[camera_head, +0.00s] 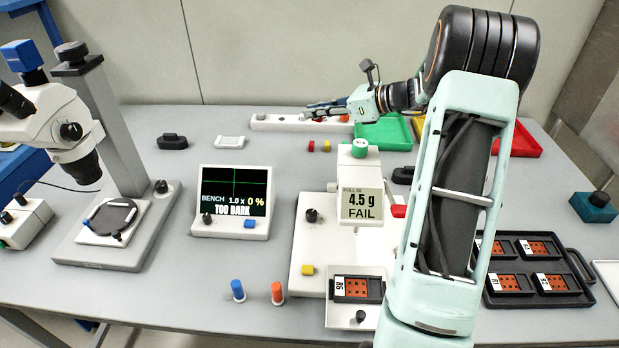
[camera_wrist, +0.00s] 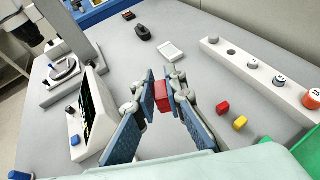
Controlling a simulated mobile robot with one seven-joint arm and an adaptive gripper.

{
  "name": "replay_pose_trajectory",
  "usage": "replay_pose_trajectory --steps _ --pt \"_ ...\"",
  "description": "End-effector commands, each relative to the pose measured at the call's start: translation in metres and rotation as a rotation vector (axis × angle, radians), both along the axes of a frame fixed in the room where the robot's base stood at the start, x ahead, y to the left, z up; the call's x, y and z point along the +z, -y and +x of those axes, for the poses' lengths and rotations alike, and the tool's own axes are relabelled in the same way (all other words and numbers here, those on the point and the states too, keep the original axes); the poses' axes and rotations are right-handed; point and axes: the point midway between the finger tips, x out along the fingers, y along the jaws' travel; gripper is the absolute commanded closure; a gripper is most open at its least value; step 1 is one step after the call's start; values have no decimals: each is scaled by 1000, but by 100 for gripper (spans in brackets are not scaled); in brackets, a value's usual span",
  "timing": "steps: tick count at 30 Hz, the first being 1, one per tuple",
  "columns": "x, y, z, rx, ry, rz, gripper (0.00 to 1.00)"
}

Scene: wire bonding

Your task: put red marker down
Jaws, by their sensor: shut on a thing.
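My gripper (camera_wrist: 163,98) is shut on a small red marker (camera_wrist: 162,95), a block held between the two fingertips in the wrist view. In the head view my gripper (camera_head: 322,109) reaches left over the back of the bench, in front of the white rack; the held marker cannot be made out there. The marker appears to be above the bench. A second small red block (camera_head: 311,146) lies on the bench beside a yellow block (camera_head: 327,146); the wrist view also shows this red block (camera_wrist: 223,108) and yellow block (camera_wrist: 240,122), to the right of my fingers.
The white weight rack (camera_head: 275,122) runs along the back. A black knob piece (camera_head: 172,141) and a white dish (camera_head: 229,142) lie left. The bench display (camera_head: 232,202) reads "TOO DARK". The pull tester (camera_head: 362,205) reads 4.5 g FAIL. Grey bench (camera_head: 265,150) between them is clear.

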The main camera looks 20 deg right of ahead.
Motion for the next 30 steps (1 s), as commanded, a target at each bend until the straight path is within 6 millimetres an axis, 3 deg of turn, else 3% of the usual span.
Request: replay_pose_trajectory --steps 5,18,30 --pt "-18 0 0 0 -3 2 100" --pt "-124 0 -1 1 -3 2 100" --pt "-164 0 -1 0 -4 1 100"
